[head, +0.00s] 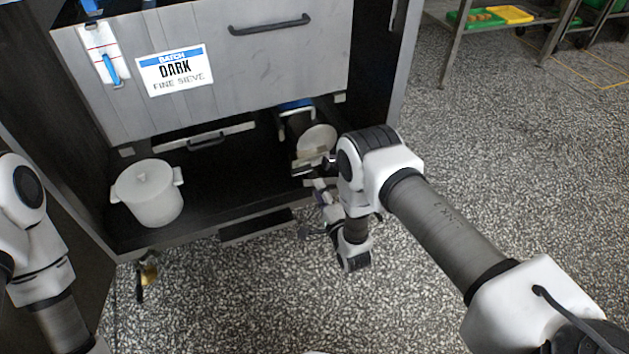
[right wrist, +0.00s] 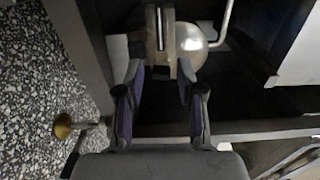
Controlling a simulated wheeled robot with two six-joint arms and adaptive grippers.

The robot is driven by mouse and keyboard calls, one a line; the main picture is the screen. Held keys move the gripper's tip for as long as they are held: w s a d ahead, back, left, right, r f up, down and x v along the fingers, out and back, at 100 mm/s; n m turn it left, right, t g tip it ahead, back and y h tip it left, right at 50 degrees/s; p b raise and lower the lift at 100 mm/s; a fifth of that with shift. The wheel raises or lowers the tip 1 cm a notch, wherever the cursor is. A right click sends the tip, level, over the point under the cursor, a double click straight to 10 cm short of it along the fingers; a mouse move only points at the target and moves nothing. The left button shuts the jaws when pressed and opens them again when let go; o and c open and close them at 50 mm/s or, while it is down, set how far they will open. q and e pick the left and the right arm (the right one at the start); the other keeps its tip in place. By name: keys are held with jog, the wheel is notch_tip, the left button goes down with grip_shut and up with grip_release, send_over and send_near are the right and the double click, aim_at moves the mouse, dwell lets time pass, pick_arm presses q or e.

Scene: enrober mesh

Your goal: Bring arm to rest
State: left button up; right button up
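My right arm reaches down to the front right of the open cabinet bay. My right gripper (head: 312,172) is at the bay's right side, small and partly covered by my arm in the head view. In the right wrist view its two fingers (right wrist: 160,78) stand apart with an empty gap between them. A grey slotted block (right wrist: 160,40) lies just beyond the fingertips; I cannot tell whether they touch it. A pale round part (head: 317,139) sits behind the gripper and shows as a shiny dome in the right wrist view (right wrist: 190,45). My left arm shows at the left edge, its gripper out of view.
A white lidded pot (head: 150,195) stands in the bay's left part. A brass-coloured fitting (head: 149,276) hangs below the front edge. Speckled floor (head: 500,170) at right is clear.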

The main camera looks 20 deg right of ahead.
jog(key=shift+s, duration=0.35)
jog(key=shift+r, duration=0.1)
notch_tip(320, 180, up, 6)
jog(key=d+r+p, duration=0.1)
jog(key=p, duration=0.2)
jog(key=s+d+f+n+g+p, duration=0.1)
jog(key=s+f+n+g, duration=0.3)
jog(key=s+n+g, duration=0.95)
jog(key=s+f+n+g+p, duration=0.1)
jog(key=s+f+n+g, duration=0.25)
jog(key=s, duration=1.95)
notch_tip(320, 180, up, 38)
jog(key=g+p, duration=0.1)
jog(key=p, duration=3.7)
jog(key=shift+d+r+h, duration=0.15)
jog(key=shift+h, duration=0.15)
